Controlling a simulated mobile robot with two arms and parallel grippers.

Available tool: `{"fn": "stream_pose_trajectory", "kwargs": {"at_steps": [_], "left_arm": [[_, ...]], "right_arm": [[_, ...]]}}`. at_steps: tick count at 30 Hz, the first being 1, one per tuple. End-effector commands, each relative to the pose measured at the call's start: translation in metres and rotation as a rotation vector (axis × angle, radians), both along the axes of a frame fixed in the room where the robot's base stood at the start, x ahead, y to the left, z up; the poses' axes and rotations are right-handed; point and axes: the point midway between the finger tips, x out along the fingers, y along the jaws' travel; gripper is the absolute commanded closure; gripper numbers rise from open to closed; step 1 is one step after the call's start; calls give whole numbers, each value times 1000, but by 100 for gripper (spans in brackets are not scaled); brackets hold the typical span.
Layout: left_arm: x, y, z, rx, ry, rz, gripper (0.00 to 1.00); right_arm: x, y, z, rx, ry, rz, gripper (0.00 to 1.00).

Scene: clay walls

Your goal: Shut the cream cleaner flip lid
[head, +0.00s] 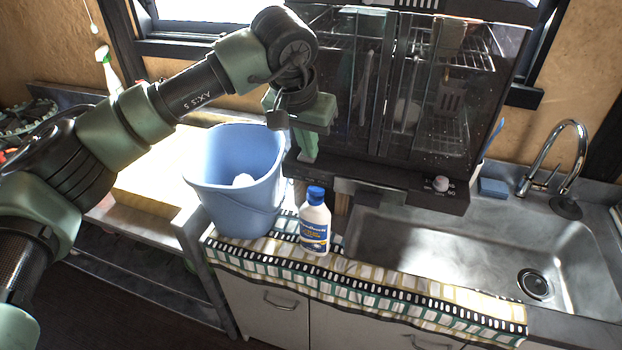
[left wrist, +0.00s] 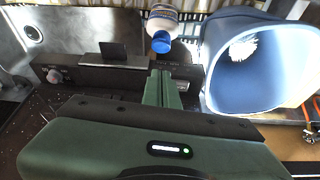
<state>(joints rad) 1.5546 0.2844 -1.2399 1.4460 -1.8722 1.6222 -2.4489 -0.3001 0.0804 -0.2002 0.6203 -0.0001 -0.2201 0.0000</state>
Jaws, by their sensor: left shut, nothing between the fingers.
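The cream cleaner is a white bottle (head: 315,232) with a blue and yellow label and a blue flip lid (head: 316,195). It stands upright on the patterned cloth at the counter's front. In the left wrist view the bottle (left wrist: 163,20) is at the top, with its blue lid (left wrist: 162,42) facing the camera. Whether the lid is fully shut is too small to tell. My left gripper (head: 308,158) is shut and empty, above and behind the bottle, apart from the lid. Its fingers also show in the left wrist view (left wrist: 161,76). My right gripper is not in view.
A blue bucket (head: 240,212) with something white inside stands close left of the bottle. A dark glass-fronted cabinet (head: 400,110) rises behind my gripper. A steel sink (head: 440,240) and faucet (head: 553,165) lie right. The patterned cloth (head: 400,300) right of the bottle is clear.

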Motion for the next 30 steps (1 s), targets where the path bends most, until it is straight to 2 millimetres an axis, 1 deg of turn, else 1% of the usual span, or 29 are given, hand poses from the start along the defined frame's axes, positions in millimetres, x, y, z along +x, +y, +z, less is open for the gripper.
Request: {"fn": "stream_pose_trajectory", "kwargs": {"at_steps": [1,10,12,15,18,21,30], "left_arm": [[3,-2,-8,1,6,1,100],[22,-11,-68,-2,7,0,100],[18,-9,-77,-2,5,-1,100],[12,-7,-90,-3,6,-1,100],[10,-5,-99,-3,4,0,100],[8,-4,-103,-4,2,0,100],[8,-4,-105,-3,1,1,100]], "right_arm": [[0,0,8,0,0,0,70],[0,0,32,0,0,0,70],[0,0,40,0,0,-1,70],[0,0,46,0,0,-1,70],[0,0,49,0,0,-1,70],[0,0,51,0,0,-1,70],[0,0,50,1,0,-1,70]]}}
